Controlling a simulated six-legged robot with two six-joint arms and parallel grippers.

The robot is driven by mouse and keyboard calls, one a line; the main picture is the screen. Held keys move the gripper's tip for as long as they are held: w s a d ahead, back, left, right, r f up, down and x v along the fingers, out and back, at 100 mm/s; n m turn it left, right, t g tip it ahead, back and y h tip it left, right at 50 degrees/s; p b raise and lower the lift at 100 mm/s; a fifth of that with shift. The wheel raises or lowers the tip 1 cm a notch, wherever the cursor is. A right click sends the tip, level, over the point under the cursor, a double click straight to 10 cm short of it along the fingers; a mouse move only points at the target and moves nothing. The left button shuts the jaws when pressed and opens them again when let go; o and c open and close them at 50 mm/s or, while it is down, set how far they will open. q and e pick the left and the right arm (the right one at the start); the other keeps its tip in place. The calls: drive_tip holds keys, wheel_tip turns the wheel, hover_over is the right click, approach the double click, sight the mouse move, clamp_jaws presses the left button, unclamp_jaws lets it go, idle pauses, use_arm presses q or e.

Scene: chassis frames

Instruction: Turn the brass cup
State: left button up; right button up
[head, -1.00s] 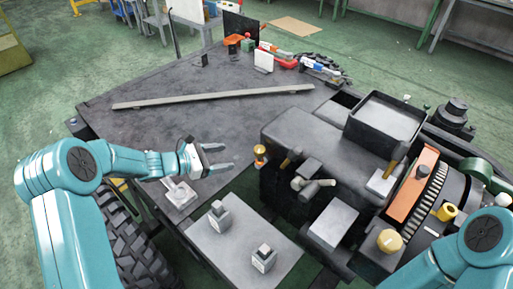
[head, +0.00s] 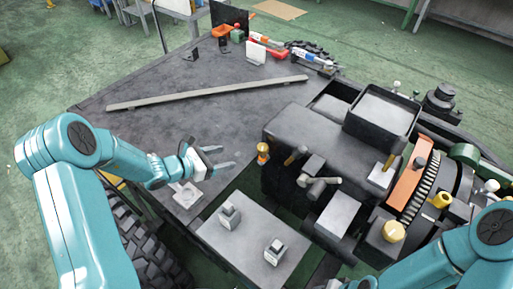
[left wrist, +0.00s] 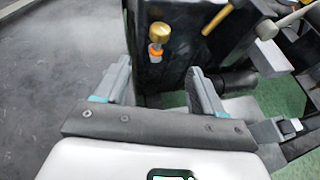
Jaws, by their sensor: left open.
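A small brass cup (head: 263,148) with an orange band below it stands at the left end of the dark machine block. In the left wrist view the brass cup (left wrist: 159,32) is upright against the block's dark face, ahead of my fingers and roughly centred between them. My left gripper (head: 226,158) is open and empty, just left of the cup and apart from it. Its two fingers (left wrist: 160,72) show spread in the left wrist view. My right arm enters at the lower right of the head view; its gripper is out of sight.
A larger brass knob (head: 394,231) and a yellow-brass fitting (head: 441,200) sit on the machine's right side. A brass-coloured handle (left wrist: 222,18) is close right of the cup. A grey plate (head: 240,250) with two small blocks lies in front. The dark tabletop (head: 190,125) is mostly clear.

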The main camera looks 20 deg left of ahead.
sight(258, 150)
use_arm(q)
drive_tip(key=p+x, duration=0.2)
drive_tip(key=x, duration=1.2)
drive_tip(key=shift+w+f+p, duration=0.15)
drive_tip(key=shift+w+p, duration=0.05)
drive_tip(key=shift+p, duration=0.15)
drive_tip(key=shift+d, duration=0.1)
